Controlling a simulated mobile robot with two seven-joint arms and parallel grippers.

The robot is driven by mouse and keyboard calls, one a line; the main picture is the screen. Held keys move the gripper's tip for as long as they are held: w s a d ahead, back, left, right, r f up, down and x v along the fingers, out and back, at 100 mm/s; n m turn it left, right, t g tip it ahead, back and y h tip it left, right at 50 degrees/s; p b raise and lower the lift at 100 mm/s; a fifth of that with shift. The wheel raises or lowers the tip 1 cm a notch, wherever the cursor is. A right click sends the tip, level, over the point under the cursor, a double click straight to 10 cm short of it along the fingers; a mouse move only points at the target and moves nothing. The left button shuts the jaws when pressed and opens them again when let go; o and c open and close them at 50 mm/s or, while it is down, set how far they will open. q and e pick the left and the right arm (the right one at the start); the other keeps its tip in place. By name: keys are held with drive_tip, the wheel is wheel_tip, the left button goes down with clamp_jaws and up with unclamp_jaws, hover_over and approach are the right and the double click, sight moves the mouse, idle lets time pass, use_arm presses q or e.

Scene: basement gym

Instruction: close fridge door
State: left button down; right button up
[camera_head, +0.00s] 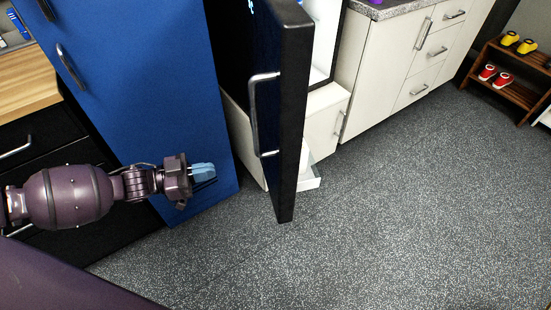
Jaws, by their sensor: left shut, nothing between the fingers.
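The fridge door (285,110) is black and stands open, seen nearly edge-on in the middle of the head view. Its silver handle (254,115) is on the left face of the door. A white fridge interior shows to the right behind it. My left gripper (208,172), with light blue fingers, is shut and empty. In the picture it is left of the door and its handle, apart from both, in front of the blue cabinet front. My right gripper is not in view.
A tall blue cabinet (140,80) stands at the left. White drawers (400,50) run along the back right. A wooden shoe rack (515,80) stands at the far right. The speckled grey floor (400,220) is clear right of the door.

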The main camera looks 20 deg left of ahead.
sight(273, 158)
use_arm(q)
drive_tip(key=x, duration=0.4)
drive_tip(key=b+x, duration=0.1)
drive_tip(key=x, duration=0.7)
drive_tip(key=shift+s+d+r, duration=0.1)
drive_tip(key=shift+d+r, duration=0.3)
drive_tip(key=shift+w+d+b, duration=0.3)
drive_tip(key=shift+w+d, duration=0.1)
drive_tip(key=shift+d, duration=0.15)
